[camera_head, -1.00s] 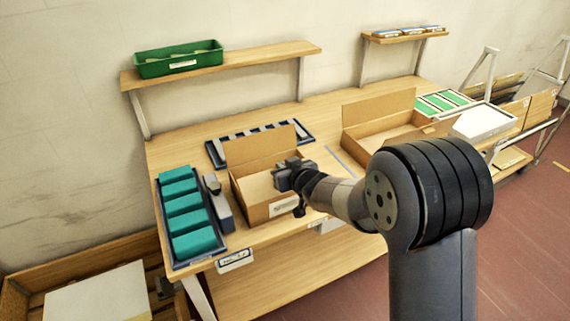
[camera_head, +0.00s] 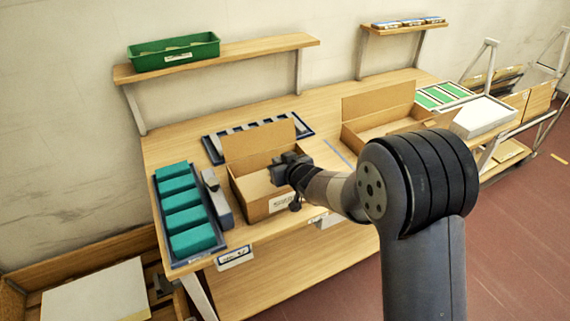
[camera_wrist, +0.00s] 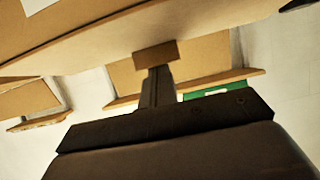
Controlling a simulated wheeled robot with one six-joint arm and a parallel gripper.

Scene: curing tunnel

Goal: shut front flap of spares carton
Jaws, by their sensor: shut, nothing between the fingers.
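The carton (camera_head: 246,147) under my gripper stands open on the wooden bench, its back flap upright and a white label on its front wall. I take it for the spares carton, though its label is too small to read. My gripper (camera_head: 280,172) is shut and empty at the carton's right side, over its opening. The gripper and wrist hide part of the right and front edges, so I cannot make out the front flap clearly. In the wrist view, my gripper (camera_wrist: 156,72) points at tan board (camera_wrist: 190,30) close ahead; contact cannot be told.
A second open carton (camera_head: 378,103) stands to the right. A blue tray of teal blocks (camera_head: 182,207) and a grey device (camera_head: 217,198) sit close on the left. A slotted rack (camera_head: 213,150) lies behind. A green bin (camera_head: 172,52) is on the shelf above.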

